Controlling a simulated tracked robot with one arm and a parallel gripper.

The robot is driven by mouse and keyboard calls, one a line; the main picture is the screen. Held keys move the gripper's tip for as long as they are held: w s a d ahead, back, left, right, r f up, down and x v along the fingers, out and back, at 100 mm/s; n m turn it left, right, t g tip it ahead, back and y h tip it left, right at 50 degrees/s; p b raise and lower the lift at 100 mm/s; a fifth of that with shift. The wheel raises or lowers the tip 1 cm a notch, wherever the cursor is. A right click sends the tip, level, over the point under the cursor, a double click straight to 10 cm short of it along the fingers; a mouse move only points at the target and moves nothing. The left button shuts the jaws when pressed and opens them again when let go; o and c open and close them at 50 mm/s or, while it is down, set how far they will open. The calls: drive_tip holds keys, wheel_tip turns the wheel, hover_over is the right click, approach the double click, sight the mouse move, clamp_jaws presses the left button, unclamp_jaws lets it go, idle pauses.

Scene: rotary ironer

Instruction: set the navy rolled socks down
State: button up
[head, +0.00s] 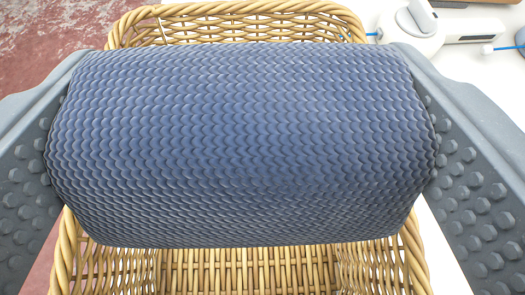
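The navy rolled socks (240,145) are a blue, scale-textured roll lying crosswise and filling the middle of the head view. My gripper (242,155) is shut on them, with one grey studded finger pressed to each end. The socks are over a wicker basket (245,270), whose rim and inside show behind and in front of them. The socks hide the middle of the basket, and I cannot tell how high above its bottom they are.
A white surface (468,62) lies to the right, with a white device (412,28) and a blue cord near the top right. A mottled reddish floor (50,40) shows at the top left. The woven basket rim (235,8) runs close behind the socks.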

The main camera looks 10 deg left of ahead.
wheel_tip(320, 180, down, 10)
drive_tip(key=b, duration=0.2)
drive_tip(key=shift+a+r, duration=0.2)
drive_tip(key=shift+a, duration=0.25)
drive_tip(key=shift+f, duration=0.35)
